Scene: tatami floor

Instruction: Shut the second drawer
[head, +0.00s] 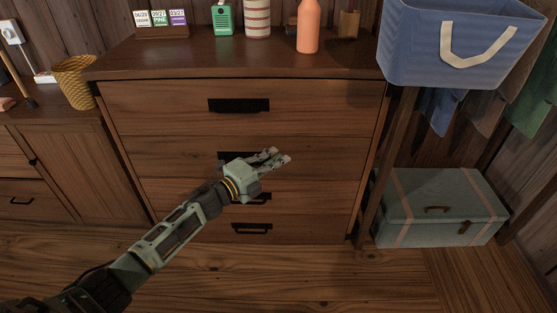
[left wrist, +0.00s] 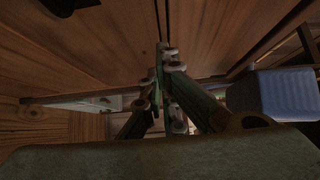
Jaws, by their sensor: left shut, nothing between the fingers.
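A dark wooden dresser (head: 240,66) stands ahead with a column of drawers, each with a black handle. The second drawer (head: 330,153) from the top looks about level with the other fronts; I cannot tell if a small gap is left. Its handle is partly hidden behind my left gripper (head: 282,157). That gripper is shut and empty, in front of the second drawer's right-of-centre part. In the left wrist view its fingertips (left wrist: 167,58) are together close to the wooden fronts, near a dark seam; contact is unclear. My right gripper is not in view.
A blue basket (head: 425,45) sits at the upper right, with a grey-green trunk (head: 440,205) below it. A wicker basket (head: 73,82) is at the left. An orange bottle (head: 308,28) stands on the dresser top. The floor before the dresser is clear.

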